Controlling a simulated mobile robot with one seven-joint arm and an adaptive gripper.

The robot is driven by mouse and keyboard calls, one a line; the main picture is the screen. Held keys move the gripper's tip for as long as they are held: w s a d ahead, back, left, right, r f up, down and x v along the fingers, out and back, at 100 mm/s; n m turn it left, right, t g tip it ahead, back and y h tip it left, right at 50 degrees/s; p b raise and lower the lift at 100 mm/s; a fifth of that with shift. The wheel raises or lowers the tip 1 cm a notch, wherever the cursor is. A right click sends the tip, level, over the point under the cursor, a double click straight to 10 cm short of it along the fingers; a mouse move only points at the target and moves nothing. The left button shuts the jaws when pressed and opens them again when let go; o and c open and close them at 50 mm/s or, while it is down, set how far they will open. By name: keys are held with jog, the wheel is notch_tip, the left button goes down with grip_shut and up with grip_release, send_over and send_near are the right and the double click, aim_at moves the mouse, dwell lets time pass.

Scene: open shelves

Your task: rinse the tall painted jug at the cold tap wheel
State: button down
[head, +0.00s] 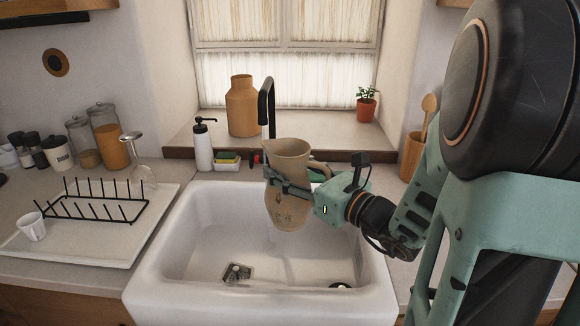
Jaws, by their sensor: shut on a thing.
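The tall tan painted jug (287,208) is over the white sink (156,281), mouth up and slightly tilted, with its handle on the right. My gripper (290,188) reaches in from the right and is shut around the jug's body. The black tap (264,100) rises behind the jug, and its spout end is close to the jug's mouth. A faint pale streak like water shows below the jug. A small red part (257,158) sits by the tap base, mostly hidden; I cannot tell if it is a tap wheel. No cold tap wheel shows clearly.
A soap bottle (203,148) and a sponge dish (227,161) stand behind the sink. A wire rack (97,208) and white cup (32,227) are on the left drainboard. A large tan vase (242,108) and potted plant (366,106) stand on the sill.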

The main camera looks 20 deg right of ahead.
jog(key=shift+r, duration=0.35)
jog(key=w+f+b, duration=0.2)
jog(key=w, duration=1.2)
jog(key=shift+f+b, duration=0.35)
jog(key=shift+f, duration=0.05)
jog(key=shift+d, duration=0.25)
jog(key=shift+d, duration=0.45)
jog(key=shift+a, duration=0.15)
dwell(0.3)
jog(key=shift+a+b, duration=0.3)
jog(key=shift+a, duration=0.2)
jog(key=shift+d, duration=0.2)
